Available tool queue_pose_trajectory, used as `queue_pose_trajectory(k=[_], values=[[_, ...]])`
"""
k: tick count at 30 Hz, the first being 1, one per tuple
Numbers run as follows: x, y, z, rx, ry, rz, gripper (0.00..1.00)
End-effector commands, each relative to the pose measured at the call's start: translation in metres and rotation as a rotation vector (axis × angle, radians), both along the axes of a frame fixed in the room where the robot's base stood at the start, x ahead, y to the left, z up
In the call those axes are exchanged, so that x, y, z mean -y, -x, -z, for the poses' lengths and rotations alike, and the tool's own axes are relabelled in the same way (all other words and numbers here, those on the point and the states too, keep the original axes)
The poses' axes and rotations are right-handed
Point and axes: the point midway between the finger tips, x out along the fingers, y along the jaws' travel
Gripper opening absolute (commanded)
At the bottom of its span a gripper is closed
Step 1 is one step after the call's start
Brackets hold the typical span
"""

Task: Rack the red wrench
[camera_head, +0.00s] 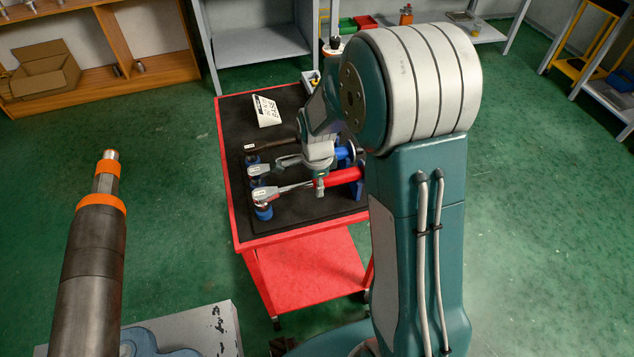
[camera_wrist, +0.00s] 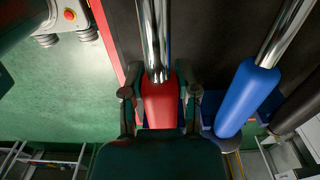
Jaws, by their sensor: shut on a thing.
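The red wrench has a red handle (camera_head: 337,179) and a silver head at its left end, over the red cart. In the wrist view its red handle (camera_wrist: 162,105) lies between the two fingers, with the chrome shaft running up the picture. My gripper (camera_head: 321,186), also in the wrist view (camera_wrist: 160,95), is shut on this handle. The rack's blue supports stand on the mat: a round one (camera_head: 263,212) under the wrench head and a blue holder (camera_head: 356,176) by the handle end. I cannot tell whether the wrench touches them.
A blue-handled wrench (camera_wrist: 247,98) lies close beside the red one, with a dark-handled wrench (camera_head: 274,149) beyond it. A white label card (camera_head: 267,110) stands at the back of the cart's black mat (camera_head: 232,125).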

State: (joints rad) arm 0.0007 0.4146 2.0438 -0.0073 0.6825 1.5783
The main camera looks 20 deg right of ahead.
Motion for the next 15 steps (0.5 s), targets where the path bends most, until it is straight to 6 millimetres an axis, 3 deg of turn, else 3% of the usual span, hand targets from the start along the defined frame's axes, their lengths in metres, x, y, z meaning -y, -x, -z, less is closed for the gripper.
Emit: queue_pose_trajectory(k=[15], values=[[0.0000, -0.0004, 0.0055, 0.001, 0.000, 0.000, 0.00]])
